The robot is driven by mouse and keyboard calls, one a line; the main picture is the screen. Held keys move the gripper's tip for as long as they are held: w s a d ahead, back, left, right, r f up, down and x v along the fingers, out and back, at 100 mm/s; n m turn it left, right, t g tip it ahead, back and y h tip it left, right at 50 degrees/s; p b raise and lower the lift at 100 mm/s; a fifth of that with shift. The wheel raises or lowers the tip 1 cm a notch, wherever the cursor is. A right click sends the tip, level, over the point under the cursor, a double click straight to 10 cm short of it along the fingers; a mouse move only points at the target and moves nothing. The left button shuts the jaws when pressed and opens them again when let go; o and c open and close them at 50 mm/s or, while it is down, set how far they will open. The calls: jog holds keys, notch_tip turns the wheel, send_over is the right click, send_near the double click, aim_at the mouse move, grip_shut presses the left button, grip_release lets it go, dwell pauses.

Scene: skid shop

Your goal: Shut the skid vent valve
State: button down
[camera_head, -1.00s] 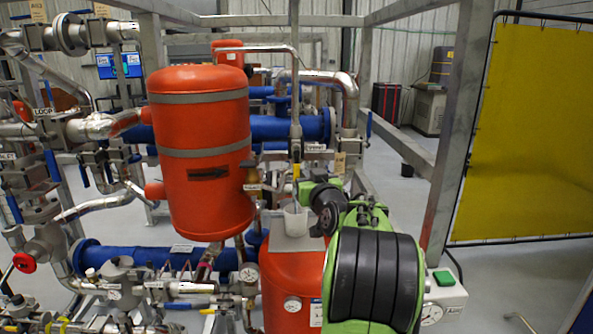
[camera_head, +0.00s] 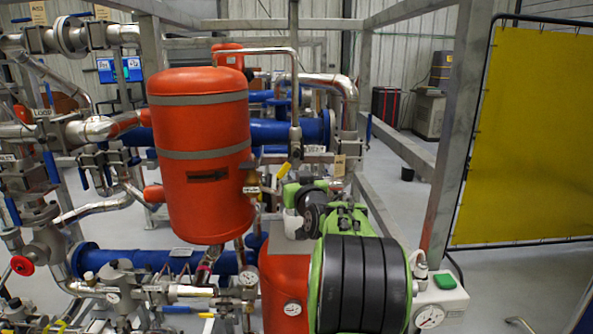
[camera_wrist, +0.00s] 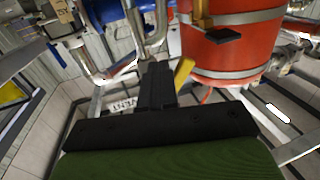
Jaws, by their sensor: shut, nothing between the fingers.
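The vent valve sits on the thin vertical pipe (camera_head: 295,85) right of the large red tank. Its yellow handle (camera_head: 283,170) slants down and to the left in the head view. In the wrist view the yellow handle (camera_wrist: 183,73) stands just right of my gripper's dark fingers (camera_wrist: 158,75), close beside them; I cannot tell if they touch. A label reading VENT (camera_wrist: 123,105) shows left of the fingers, partly covered. My gripper is shut and empty. In the head view its fingers are hidden around my green wrist.
The red tank (camera_head: 200,175) stands left of the valve. A white cup (camera_head: 293,225) stands below the pipe on a grey-topped red housing. Steel frame posts (camera_head: 460,130) rise on the right, with a yellow screen (camera_head: 530,130) beyond. Pipes crowd the left.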

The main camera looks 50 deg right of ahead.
jog(key=shift+w+a, duration=0.3)
jog(key=shift+w, duration=0.05)
jog(key=shift+r, duration=0.1)
